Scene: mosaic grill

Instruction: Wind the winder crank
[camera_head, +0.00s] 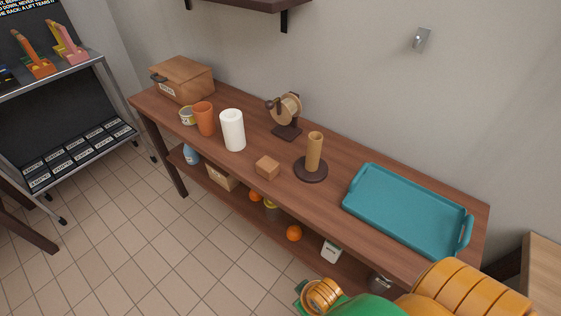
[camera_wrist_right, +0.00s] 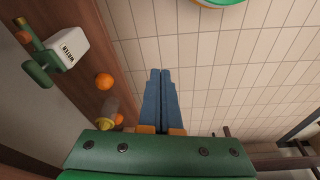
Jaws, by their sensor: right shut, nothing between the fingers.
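My left gripper is in neither view.
The bench (camera_head: 225,172) also holds a white roll (camera_head: 232,130), an orange cup (camera_head: 204,118), a wooden block (camera_head: 267,167), an upright post (camera_head: 315,150) and a teal tray (camera_head: 405,208). Oranges and a water carton (camera_head: 331,250) sit on the lower shelf. A wall shelf overhangs above.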

